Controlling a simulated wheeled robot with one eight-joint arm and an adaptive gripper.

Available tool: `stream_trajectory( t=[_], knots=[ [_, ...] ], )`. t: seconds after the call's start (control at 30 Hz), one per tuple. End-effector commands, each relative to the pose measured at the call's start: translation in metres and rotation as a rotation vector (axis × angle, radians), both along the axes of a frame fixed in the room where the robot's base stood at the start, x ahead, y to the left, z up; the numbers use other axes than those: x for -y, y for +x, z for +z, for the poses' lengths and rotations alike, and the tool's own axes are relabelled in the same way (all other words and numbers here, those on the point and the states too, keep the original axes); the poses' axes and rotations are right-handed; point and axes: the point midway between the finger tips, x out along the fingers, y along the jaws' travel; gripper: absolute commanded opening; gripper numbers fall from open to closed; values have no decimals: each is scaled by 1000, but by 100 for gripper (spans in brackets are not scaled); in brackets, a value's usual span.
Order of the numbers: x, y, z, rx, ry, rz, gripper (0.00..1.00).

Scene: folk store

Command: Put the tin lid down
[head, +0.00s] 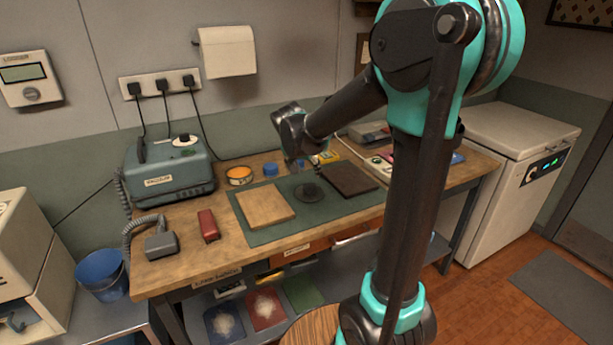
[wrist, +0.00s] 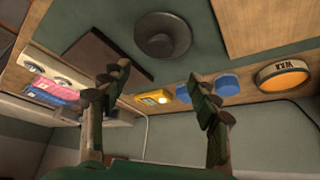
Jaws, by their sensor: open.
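My gripper (head: 297,158) is open above the back part of the workbench, and its two fingers stand apart in the wrist view (wrist: 162,88) with nothing held between them. Two round blue pieces (wrist: 228,84) lie near the right finger in the wrist view; one (head: 270,170) shows in the head view beside the wax tin. I cannot tell whether either is the tin lid. The open tin (wrist: 283,77), marked WAX, shows an orange top and also stands in the head view (head: 239,176). A dark round piece with a raised middle (wrist: 163,35) lies on the green mat (head: 270,232).
A wooden board (head: 265,205) and a dark board (head: 353,178) lie on the mat. A small yellow box (wrist: 153,97) is behind it. A blue-grey machine (head: 170,170), a red block (head: 208,225) and a corded handpiece (head: 161,244) occupy the bench's left.

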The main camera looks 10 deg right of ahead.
Motion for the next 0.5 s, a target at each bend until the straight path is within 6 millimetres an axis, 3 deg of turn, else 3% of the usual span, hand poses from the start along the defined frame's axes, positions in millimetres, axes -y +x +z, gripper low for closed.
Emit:
stream_trajectory(
  t=[0.17,0.27,0.37,0.5],
  knots=[
    [1,-9,6,-6,0,7,61],
    [14,-32,-3,-29,1,40,61],
    [35,-75,-22,-68,5,111,61],
    [57,-148,-57,-118,18,243,61]
  ],
)
